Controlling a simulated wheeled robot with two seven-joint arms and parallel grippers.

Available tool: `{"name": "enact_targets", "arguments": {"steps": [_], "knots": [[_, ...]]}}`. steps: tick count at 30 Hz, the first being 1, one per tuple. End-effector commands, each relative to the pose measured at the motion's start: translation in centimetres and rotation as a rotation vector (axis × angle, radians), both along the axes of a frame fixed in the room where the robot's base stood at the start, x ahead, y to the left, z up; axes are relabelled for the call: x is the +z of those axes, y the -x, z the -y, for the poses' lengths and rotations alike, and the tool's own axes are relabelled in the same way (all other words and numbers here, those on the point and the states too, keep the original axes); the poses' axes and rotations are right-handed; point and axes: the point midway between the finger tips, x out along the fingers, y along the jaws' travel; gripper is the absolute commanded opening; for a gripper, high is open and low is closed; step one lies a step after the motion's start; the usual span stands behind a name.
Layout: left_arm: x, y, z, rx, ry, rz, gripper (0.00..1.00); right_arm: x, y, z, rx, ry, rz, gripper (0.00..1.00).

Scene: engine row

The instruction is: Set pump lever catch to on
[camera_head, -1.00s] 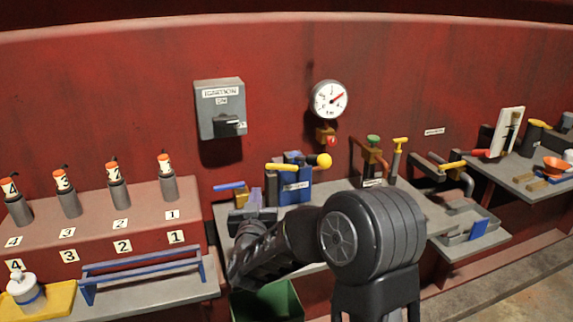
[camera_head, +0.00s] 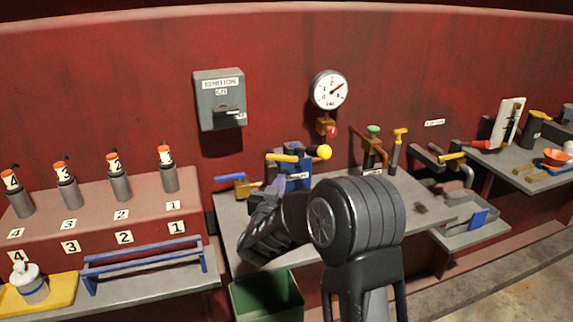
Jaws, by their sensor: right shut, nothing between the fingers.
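The blue pump body (camera_head: 298,180) stands on the grey bench below the gauge. A yellow lever (camera_head: 283,158) lies roughly level across its top, beside a yellow ball knob (camera_head: 324,152). Left of it is a small brass-yellow block (camera_head: 242,188) with a blue handle (camera_head: 229,178). I cannot tell which small part is the catch, or its setting. My right gripper (camera_head: 270,193) is shut and empty, close to the pump's front left side; whether it touches is unclear. My right arm hides the pump's lower front. My left gripper is not in view.
A grey ignition box (camera_head: 220,100) and a round gauge (camera_head: 330,90) hang on the red wall. A green bin (camera_head: 266,300) stands below the bench. A green-topped valve (camera_head: 373,145) and a yellow-topped lever (camera_head: 397,150) stand to the right. A blue rack (camera_head: 145,262) lies left.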

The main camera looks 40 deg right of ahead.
Motion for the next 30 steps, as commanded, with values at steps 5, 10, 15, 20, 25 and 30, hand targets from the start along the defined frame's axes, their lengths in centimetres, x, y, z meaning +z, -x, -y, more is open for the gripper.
{"name": "enact_targets", "arguments": {"steps": [5,10,15,20,25,30], "knots": [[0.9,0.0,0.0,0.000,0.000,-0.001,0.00,0.1,-2.5,2.9,-0.003,0.001,0.000,0.00],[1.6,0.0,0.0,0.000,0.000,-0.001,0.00,0.2,-4.5,5.2,-0.002,0.002,-0.001,0.00],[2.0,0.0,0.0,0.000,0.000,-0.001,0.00,0.1,-5.7,6.5,-0.001,0.000,0.000,0.00],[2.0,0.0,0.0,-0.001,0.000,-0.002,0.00,0.0,-6.1,6.9,0.000,-0.001,-0.001,0.00],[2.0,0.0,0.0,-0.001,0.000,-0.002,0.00,0.0,-6.1,6.9,0.000,-0.001,0.001,0.00],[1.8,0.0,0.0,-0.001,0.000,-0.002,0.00,0.0,-6.1,6.9,0.003,0.000,0.000,0.00]]}}
